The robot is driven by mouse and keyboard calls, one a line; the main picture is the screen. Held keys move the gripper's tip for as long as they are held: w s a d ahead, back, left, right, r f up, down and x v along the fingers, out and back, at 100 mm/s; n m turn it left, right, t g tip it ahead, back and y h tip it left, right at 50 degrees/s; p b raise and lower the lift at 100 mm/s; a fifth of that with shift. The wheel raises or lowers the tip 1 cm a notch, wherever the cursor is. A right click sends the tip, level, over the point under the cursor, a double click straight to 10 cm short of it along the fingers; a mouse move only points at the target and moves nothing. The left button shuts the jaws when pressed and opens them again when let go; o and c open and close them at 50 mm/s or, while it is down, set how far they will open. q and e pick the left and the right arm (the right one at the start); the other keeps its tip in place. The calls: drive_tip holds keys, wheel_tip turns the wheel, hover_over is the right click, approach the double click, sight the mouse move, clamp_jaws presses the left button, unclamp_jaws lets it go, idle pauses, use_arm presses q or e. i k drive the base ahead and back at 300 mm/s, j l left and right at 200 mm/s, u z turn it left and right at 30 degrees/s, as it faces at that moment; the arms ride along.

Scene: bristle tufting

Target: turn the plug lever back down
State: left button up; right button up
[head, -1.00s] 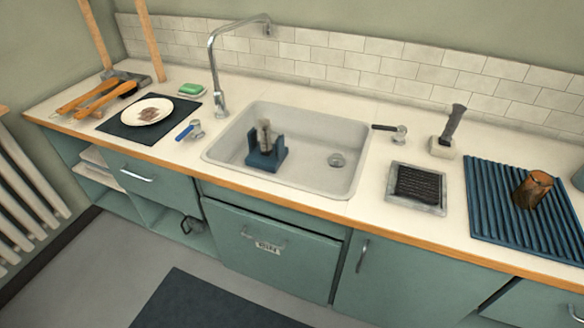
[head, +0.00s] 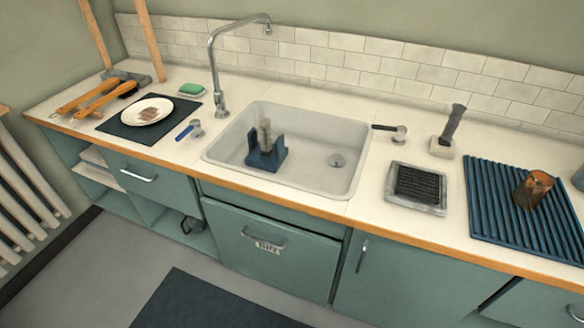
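A lever with a dark handle (head: 384,127) on a round metal base (head: 400,136) is on the counter just right of the sink (head: 315,185). Its handle points left toward the sink and lies about level. Another lever with a blue handle (head: 185,132) is on the counter left of the sink. I cannot tell from labels which one works the plug. The round metal drain (head: 336,160) shows on the right of the sink floor; I cannot tell whether it is open or closed. Neither of my grippers is in view.
A blue holder (head: 265,161) with an upright piece stands in the sink. The curved tap (head: 216,75) rises behind its left corner. Right of the sink are a tray with a dark pad (head: 418,188), an upright-handled tool (head: 450,130) and a ribbed blue mat (head: 490,210) with a brown cup (head: 532,190).

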sight(402, 130)
drive_tip(key=i+z, duration=0.7)
